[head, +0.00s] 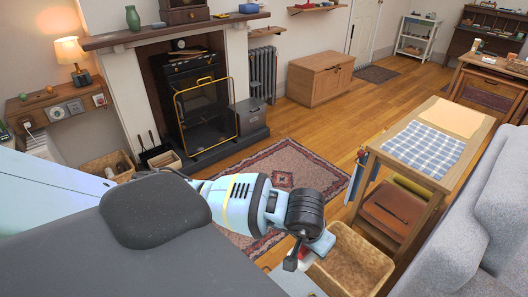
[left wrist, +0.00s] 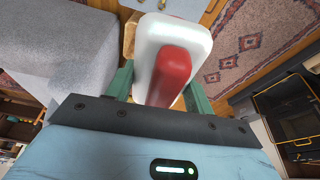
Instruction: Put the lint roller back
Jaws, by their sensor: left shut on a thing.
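The lint roller (left wrist: 172,75), white with a red handle, fills the middle of the left wrist view. My left gripper (left wrist: 158,88) is shut on it, with a green finger on each side. In the head view my left gripper (head: 303,254) hangs at the left edge of a wicker basket (head: 368,262). Only a small red and white bit of the lint roller (head: 304,259) shows there; my wrist hides the rest. How high it is above the floor I cannot tell. My right gripper is in neither view.
A wooden side table (head: 463,126) with a checked cloth (head: 425,147) stands beyond the basket. A grey sofa (head: 480,230) bounds the right side. A patterned rug (head: 290,165) lies before the fireplace stove (head: 197,90). The wooden floor (head: 330,125) behind it is open.

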